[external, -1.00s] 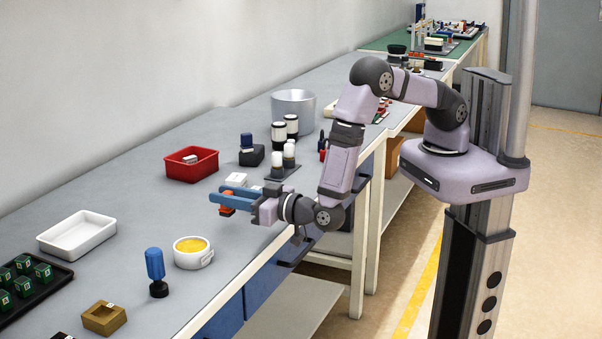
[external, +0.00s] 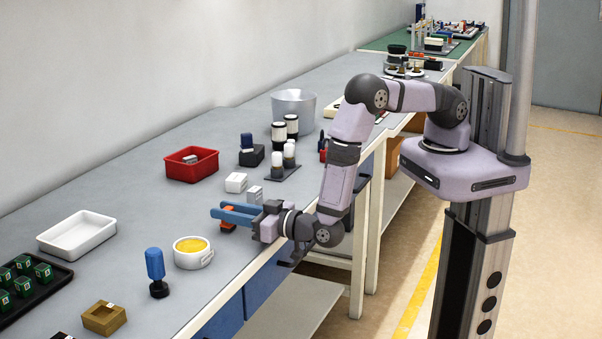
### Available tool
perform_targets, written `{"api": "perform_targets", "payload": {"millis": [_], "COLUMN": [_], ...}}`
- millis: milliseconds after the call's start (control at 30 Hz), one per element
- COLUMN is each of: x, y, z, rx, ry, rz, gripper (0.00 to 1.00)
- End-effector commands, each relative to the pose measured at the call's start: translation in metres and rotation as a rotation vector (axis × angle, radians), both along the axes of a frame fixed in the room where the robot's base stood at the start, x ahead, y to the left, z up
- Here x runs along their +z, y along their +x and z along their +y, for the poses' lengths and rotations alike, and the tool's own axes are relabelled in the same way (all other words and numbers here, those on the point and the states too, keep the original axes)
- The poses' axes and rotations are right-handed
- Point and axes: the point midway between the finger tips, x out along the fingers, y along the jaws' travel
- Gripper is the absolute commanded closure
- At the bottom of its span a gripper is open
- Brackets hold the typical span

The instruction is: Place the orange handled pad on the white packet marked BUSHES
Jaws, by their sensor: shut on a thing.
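My gripper (external: 226,214), with blue fingers, is shut on the orange handled pad (external: 228,226) near the front part of the bench. The fingers hide part of the pad, and I cannot tell whether its underside touches anything. A small white packet (external: 236,182) lies on the bench beyond the fingers. A greyish-white packet (external: 254,194) stands just right of it, close behind the gripper. The markings on both are too small to read, so I cannot tell which says BUSHES.
A white round pot with yellow contents (external: 192,262) and a blue-handled stamp (external: 156,270) stand to the left. A red bin (external: 207,164) is behind.

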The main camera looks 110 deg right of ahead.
Motion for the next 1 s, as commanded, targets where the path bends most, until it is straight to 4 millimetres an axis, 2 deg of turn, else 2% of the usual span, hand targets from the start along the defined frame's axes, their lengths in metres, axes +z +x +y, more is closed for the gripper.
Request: {"api": "perform_targets", "payload": {"millis": [67,100,133,167,600,1000], "x": [-0.004,-0.002,-0.002,-0.002,-0.001,-0.009], "y": [0.000,0.000,0.000,0.000,-0.001,-0.040], "z": [0.000,0.000,0.000,0.000,0.001,0.039], "rx": [0.000,0.000,0.000,0.000,0.001,0.004], "ry": [0.000,0.000,0.000,0.000,0.000,0.000], "rz": [0.000,0.000,0.000,0.000,0.001,0.000], "gripper": [0.96,0.64,0.57,0.55,0.55,0.55]}}
